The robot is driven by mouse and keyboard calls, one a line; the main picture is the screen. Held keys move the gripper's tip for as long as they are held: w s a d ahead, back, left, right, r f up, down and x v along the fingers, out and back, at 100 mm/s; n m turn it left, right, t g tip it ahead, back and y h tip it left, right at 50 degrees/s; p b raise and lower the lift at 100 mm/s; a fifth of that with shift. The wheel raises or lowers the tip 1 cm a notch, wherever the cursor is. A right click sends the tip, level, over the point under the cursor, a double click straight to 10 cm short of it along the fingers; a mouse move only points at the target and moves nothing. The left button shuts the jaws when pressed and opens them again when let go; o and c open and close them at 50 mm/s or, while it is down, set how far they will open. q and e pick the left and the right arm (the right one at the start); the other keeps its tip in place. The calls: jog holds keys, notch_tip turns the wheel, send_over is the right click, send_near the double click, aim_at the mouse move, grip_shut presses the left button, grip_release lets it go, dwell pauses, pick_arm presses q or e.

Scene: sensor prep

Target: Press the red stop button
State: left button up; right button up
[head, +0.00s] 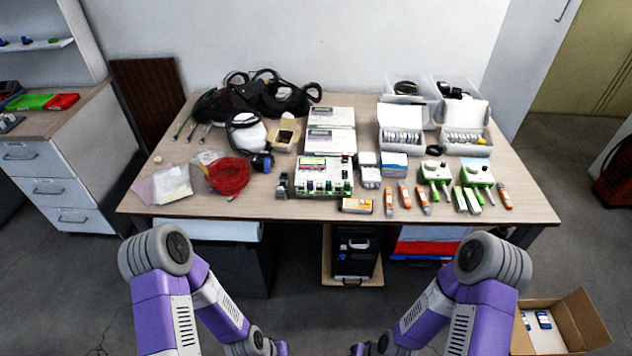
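No red stop button can be made out for certain at this size. A white and green device box (325,177) near the middle of the table's front edge has small red parts on its top, too small to identify. My two purple and grey arms reach down below the table's front edge, left and right of the middle. Their ends run out of the bottom of the head view, so neither gripper shows.
The wooden table (300,208) is crowded: black cables (255,100), a red cable coil (229,175), white boxes (400,125), green-and-white devices (477,173) and orange-and-white tools (404,194). A black case (354,255) stands underneath. An open carton (575,325) is on the floor, right.

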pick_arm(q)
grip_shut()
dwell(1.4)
